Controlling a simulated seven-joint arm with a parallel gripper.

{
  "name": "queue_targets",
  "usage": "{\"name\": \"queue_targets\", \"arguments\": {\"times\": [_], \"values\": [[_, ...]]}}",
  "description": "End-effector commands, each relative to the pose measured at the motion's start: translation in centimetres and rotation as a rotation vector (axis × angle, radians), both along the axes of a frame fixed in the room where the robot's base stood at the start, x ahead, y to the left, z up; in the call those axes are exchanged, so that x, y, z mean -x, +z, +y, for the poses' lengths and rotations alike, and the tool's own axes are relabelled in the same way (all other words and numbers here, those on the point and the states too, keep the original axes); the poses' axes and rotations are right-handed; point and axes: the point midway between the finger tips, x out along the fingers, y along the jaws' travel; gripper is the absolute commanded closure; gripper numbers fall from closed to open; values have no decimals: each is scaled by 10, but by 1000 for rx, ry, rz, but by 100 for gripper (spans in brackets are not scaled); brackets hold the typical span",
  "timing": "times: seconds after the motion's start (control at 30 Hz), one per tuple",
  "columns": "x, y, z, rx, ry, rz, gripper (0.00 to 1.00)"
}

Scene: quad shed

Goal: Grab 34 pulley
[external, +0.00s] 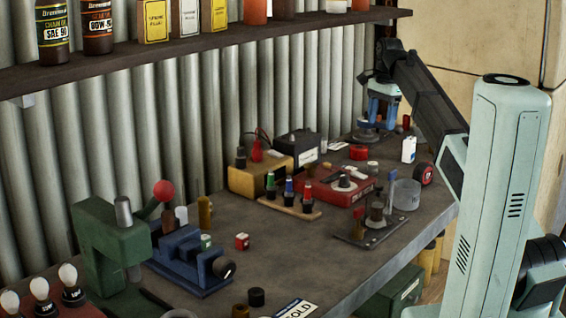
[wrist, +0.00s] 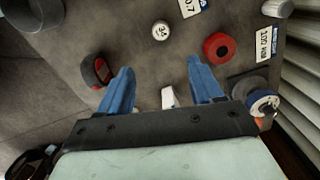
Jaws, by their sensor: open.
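The pulley marked 34 (wrist: 161,31) is a small pale round piece with dark figures, lying on the bench at the top middle of the wrist view. In the external view it appears to be the small whitish piece (external: 372,166) in front of the red ring. My gripper (wrist: 160,82) has blue fingers spread apart with nothing held. It is above the far end of the bench in the external view (external: 381,122), beyond the pulley and apart from it. A white object (wrist: 168,97) shows between the fingers, partly hidden by the gripper.
A red ring (wrist: 217,46) lies right of the pulley, and a red-and-black round piece (wrist: 101,70) lies left. The corrugated wall (external: 130,130) borders the bench. Bare bench surrounds the pulley.

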Motion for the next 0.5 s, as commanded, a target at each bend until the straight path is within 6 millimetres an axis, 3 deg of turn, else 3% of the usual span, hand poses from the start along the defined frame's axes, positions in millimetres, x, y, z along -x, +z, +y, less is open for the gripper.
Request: {"name": "queue_targets", "arguments": {"times": [0.1,0.27,0.5], "values": [[8,-1,12,51,-20,-7,34],[11,-6,15,76,-33,-11,34],[11,-43,15,77,-33,-9,34]]}}
